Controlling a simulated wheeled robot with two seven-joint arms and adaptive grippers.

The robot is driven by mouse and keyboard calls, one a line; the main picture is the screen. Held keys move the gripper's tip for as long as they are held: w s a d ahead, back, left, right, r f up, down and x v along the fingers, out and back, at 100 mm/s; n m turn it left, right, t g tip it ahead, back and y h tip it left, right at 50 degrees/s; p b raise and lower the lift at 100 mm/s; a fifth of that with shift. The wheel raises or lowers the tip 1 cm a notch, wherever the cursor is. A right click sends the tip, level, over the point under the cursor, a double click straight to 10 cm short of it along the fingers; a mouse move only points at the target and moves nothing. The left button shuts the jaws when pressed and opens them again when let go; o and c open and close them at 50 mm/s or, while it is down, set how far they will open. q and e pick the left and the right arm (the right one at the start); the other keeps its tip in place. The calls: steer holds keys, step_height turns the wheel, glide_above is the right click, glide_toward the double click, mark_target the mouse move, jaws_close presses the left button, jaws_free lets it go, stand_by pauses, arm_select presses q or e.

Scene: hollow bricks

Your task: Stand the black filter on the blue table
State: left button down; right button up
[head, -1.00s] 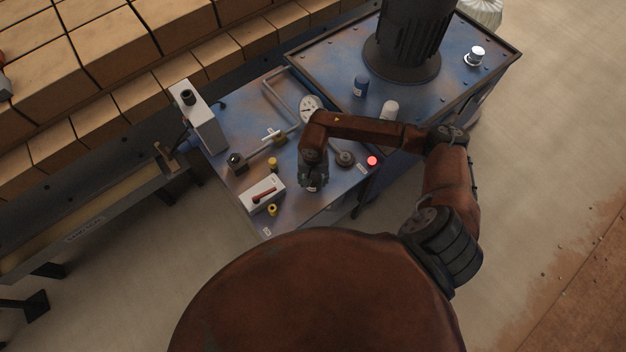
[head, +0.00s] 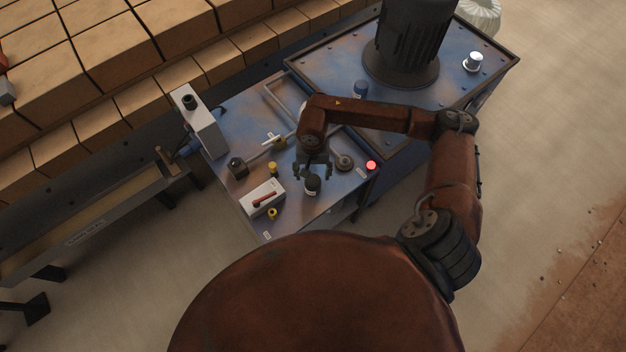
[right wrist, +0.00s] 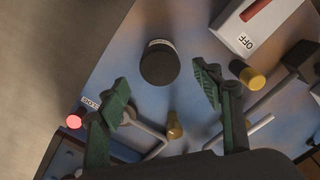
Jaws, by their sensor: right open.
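The black filter (head: 313,187) is a short dark cylinder with a pale label band. It stands upright on the blue table (head: 335,192), near the front edge, right of the white switch box. In the right wrist view the black filter (right wrist: 160,64) shows its round dark top, just beyond the fingertips. My right gripper (head: 312,172) is open and empty, apart from the filter. Its green-padded fingers (right wrist: 160,80) are spread wide in the right wrist view, with a clear gap on both sides of the filter. My left gripper is not in view.
The white switch box (head: 257,201) with a red handle stands left of the filter, with yellow knobs (head: 272,213) near it. A red lamp (head: 371,165) and round valve (head: 344,162) are to the right.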

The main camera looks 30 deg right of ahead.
steer(key=shift+r, duration=1.65)
